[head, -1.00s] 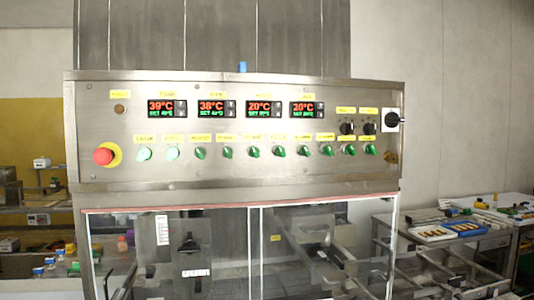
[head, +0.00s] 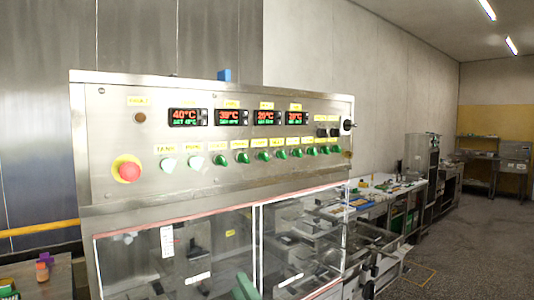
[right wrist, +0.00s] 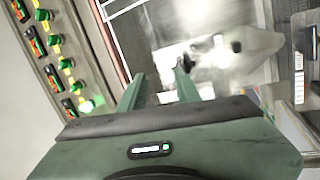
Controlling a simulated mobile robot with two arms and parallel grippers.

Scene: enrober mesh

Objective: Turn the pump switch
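The steel control panel (head: 110,180) has a row of green rotary switches under small yellow labels. The pump switch (head: 195,162) seems to be the second from the left; its label is blurred. It and the tank switch (head: 168,164) beside it look pale and lit, while the others are darker green. My right gripper (head: 245,287) shows only as a green tip at the bottom of the head view, well below the switches. In the right wrist view its two fingers (right wrist: 160,74) are apart with nothing between them, and switches show at upper left. My left gripper is out of view.
A red emergency stop (head: 129,171) sits left of the switches. Clear guard panels with a red top edge (head: 230,208) hang below the panel. A table with trays (head: 385,188) stands to the right. Open floor (head: 450,250) lies at far right.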

